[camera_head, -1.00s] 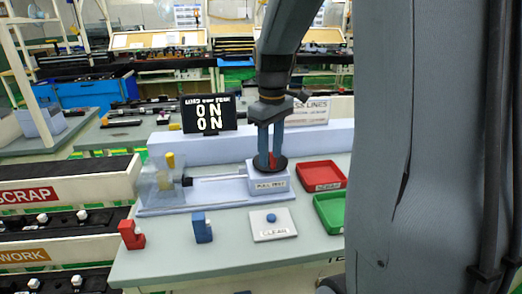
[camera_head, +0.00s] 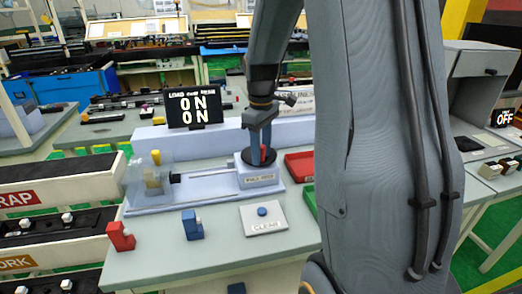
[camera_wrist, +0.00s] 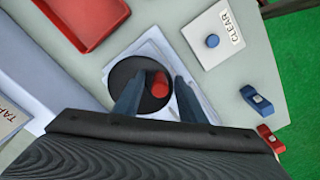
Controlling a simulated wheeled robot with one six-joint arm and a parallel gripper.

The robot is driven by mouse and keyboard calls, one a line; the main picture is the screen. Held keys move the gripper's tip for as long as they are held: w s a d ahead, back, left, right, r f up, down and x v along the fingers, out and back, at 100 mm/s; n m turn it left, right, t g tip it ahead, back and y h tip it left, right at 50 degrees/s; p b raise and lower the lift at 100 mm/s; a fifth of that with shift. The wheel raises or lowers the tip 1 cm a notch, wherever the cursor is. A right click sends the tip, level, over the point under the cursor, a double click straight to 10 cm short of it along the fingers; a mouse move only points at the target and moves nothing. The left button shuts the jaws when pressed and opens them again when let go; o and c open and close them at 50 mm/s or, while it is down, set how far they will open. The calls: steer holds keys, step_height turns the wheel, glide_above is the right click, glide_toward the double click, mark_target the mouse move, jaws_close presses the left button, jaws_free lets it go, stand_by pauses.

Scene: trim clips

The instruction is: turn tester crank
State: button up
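The tester crank is a black disc (camera_wrist: 126,78) with a red knob (camera_wrist: 158,84), on top of the pale tester block (camera_head: 258,180) labelled like "PULL TEST". My gripper (camera_wrist: 160,77) is above the disc with its two fingers apart, one on each side of the knob. Small gaps seem to show between knob and fingers in the wrist view. In the head view, my gripper (camera_head: 259,160) hides part of the disc. A rod runs left from the block to a clear-covered fixture (camera_head: 148,180) with a yellow part.
A white CLEAR plate with a blue button (camera_head: 262,211) lies in front of the tester. Red (camera_head: 121,236) and blue (camera_head: 192,225) clips stand at the bench's front left. A red tray (camera_head: 299,166) is right of the block. My arm hides the bench's right side.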

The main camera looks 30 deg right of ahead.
mark_target(246, 153)
jaws_close()
stand_by(0.3)
steer(key=m, duration=0.1)
steer(key=a+m+p, duration=0.1)
steer(key=m, duration=0.1)
steer(key=w+m, duration=0.1)
steer(key=shift+a+r+m+p, duration=0.1)
steer(key=shift+a+m+p, duration=0.2)
steer(key=shift+m, duration=0.1)
steer(key=m, duration=0.2)
steer(key=w+m, duration=0.1)
steer(key=m, duration=0.1)
steer(key=shift+w+a+p, duration=0.2)
steer(key=shift+a+p, duration=0.2)
steer(key=m, duration=0.2)
steer(key=w+m, duration=0.1)
steer(key=m, duration=0.1)
steer(key=w+m, duration=0.1)
steer(key=m, duration=0.1)
steer(key=shift+a, duration=0.2)
steer(key=shift+w+d+m, duration=0.1)
steer(key=shift+w+m, duration=0.2)
steer(key=shift+m, duration=0.55)
steer(key=shift+w+d+m, duration=0.1)
steer(key=shift+w+m, duration=0.2)
steer(key=shift+m, duration=0.5)
steer(key=shift+w+d+m, duration=0.1)
steer(key=shift+w+m, duration=0.2)
steer(key=shift+m, duration=0.55)
